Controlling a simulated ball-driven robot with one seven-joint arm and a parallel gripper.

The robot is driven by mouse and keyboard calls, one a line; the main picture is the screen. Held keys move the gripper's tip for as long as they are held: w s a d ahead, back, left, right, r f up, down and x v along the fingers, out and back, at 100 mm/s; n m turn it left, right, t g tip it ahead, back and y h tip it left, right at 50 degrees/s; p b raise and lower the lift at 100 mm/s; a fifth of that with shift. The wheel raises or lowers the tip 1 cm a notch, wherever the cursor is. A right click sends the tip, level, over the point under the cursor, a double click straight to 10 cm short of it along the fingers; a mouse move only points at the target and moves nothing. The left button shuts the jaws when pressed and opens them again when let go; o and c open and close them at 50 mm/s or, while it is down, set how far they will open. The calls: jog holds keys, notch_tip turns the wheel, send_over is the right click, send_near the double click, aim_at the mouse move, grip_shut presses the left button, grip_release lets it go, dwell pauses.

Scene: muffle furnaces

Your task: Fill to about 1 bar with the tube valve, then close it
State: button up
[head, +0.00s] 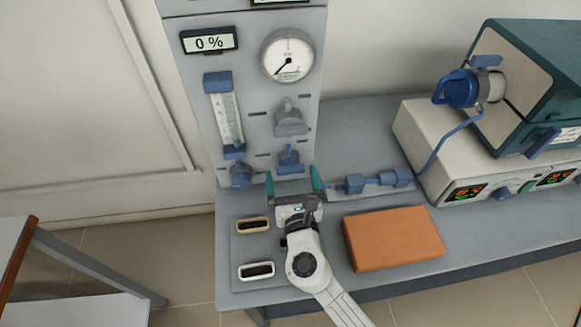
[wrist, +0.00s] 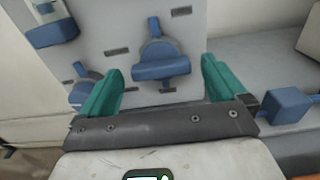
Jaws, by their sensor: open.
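The grey gas panel (head: 265,115) carries a round pressure gauge (head: 287,56), whose needle points to the lower left. A blue valve handle (head: 289,160) is low on the panel; in the wrist view it (wrist: 160,69) lies across a round base, between and beyond my fingers. A second blue valve (head: 240,175) is to its left, and a grey valve (head: 290,122) is above. None has a label I can read, so I cannot tell which is the tube valve. My gripper (head: 292,178) is open and empty, in front of the lower blue handle and apparently apart from it.
A display (head: 209,41) reads 0 %. A flow tube (head: 228,115) is left of the gauge. Blue fittings (head: 378,182) lie right of my gripper. An orange-brown block (head: 393,238) and two small dishes are on the bench. A furnace (head: 535,85) stands right.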

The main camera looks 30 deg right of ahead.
jog(key=shift+x, duration=1.25)
jog(key=shift+c, duration=0.2)
jog(key=c, duration=1)
